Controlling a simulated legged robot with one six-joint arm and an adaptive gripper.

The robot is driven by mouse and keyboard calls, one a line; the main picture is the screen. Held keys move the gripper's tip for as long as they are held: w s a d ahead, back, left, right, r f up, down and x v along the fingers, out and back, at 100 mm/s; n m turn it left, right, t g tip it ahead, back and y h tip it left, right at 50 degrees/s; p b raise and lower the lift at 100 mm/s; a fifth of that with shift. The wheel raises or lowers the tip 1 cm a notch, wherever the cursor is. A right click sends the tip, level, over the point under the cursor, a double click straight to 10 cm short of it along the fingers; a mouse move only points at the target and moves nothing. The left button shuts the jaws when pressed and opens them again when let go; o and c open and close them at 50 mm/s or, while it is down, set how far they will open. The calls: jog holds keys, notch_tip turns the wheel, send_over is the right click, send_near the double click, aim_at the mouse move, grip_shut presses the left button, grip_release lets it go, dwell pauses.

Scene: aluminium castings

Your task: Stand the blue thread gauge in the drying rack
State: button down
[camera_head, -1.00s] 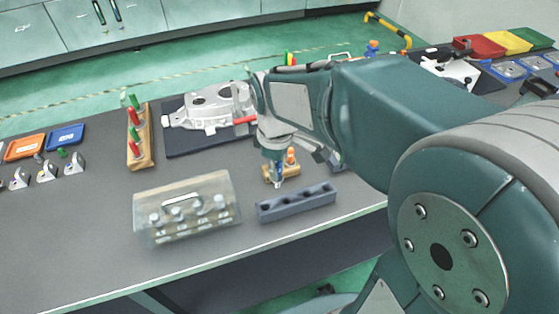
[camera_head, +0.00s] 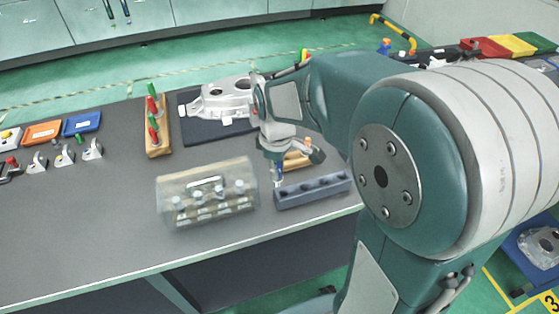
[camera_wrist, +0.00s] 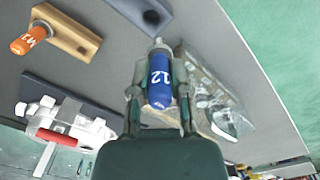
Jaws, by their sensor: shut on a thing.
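My gripper (camera_wrist: 160,92) is shut on the blue thread gauge (camera_wrist: 160,80). Its blue handle, marked 12, sits between the fingers in the wrist view, with the metal end pointing away from the palm. In the head view my gripper (camera_head: 275,160) points down and the gauge (camera_head: 278,178) hangs roughly upright at the rack's left end. The drying rack seems to be the blue-grey block (camera_head: 325,193) with a row of dark holes. Its holes look empty. It also shows at the top of the wrist view (camera_wrist: 134,10), apart from the gauge tip. Exact height above it cannot be told.
A clear-covered box (camera_head: 207,200) of gauges stands close left of the rack. A wooden block (camera_wrist: 68,36) with an orange gauge (camera_wrist: 28,40) is behind it. A red-and-green gauge stand (camera_head: 157,140) and a casting (camera_head: 222,100) are farther back. The table's front left is clear.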

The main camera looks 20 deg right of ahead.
jog(key=shift+d+f, duration=0.25)
jog(key=shift+f, duration=0.2)
jog(key=shift+d+f, duration=0.15)
jog(key=shift+f, duration=0.8)
jog(key=shift+d, duration=0.75)
jog(key=shift+a, duration=0.35)
jog(key=shift+f, duration=1.75)
